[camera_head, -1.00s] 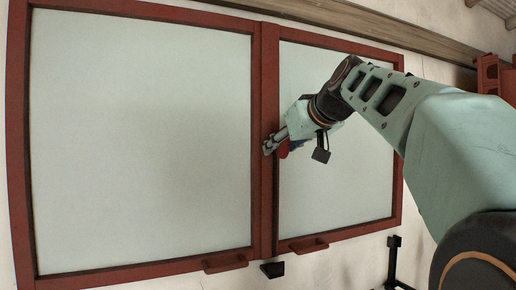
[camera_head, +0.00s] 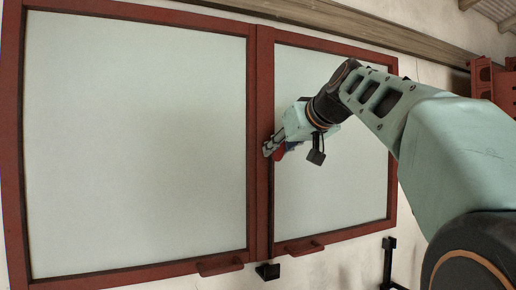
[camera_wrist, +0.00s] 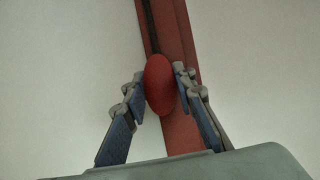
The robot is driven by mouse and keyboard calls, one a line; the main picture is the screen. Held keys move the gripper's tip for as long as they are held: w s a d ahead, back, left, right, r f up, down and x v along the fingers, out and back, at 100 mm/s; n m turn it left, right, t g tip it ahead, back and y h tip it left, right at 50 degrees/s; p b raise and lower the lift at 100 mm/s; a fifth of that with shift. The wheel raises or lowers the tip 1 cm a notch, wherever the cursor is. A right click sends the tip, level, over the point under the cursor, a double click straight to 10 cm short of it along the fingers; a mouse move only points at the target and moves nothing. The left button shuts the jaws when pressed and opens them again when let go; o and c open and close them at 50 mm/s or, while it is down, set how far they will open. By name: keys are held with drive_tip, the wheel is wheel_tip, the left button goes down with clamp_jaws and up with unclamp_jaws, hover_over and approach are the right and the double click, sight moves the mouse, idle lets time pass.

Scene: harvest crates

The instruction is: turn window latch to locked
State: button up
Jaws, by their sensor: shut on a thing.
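The window has two pale panes in dark red frames (camera_head: 259,60) that meet at an upright middle bar. The latch knob (camera_wrist: 159,85) is a red oval in the wrist view, standing out in front of the middle bar (camera_wrist: 180,30). My gripper (camera_wrist: 160,82) is shut on the latch knob, with one finger on each side of it. In the head view my gripper (camera_head: 272,150) is at the middle bar, a bit below half height, and red shows beside its fingers. The latch's base is hidden behind the knob and fingers.
Two red handles, a left one (camera_head: 219,266) and a right one (camera_head: 304,247), stick out along the bottom of the frames. A small black block (camera_head: 267,271) sits below the middle bar. A black stand (camera_head: 389,262) is at the lower right, and red crates (camera_head: 488,85) are at the far right.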

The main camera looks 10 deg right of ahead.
drive_tip(key=m+y, duration=0.1)
drive_tip(key=m, duration=0.1)
drive_tip(key=shift+d+m+y+p, duration=0.1)
drive_tip(key=shift+m+y+p, duration=0.2)
drive_tip(key=shift+y, duration=0.1)
drive_tip(key=m+y, duration=0.2)
drive_tip(key=m, duration=0.1)
drive_tip(key=shift+g, duration=0.4)
drive_tip(key=m+y+b, duration=0.1)
drive_tip(key=m+y, duration=0.1)
drive_tip(key=m, duration=0.1)
drive_tip(key=shift+m, duration=0.3)
drive_tip(key=shift+m+t+y+b, duration=0.6)
drive_tip(key=shift+m+y+b, duration=0.1)
drive_tip(key=shift+m, duration=0.8)
drive_tip(key=o, duration=1.2)
drive_tip(key=shift+c, duration=0.2)
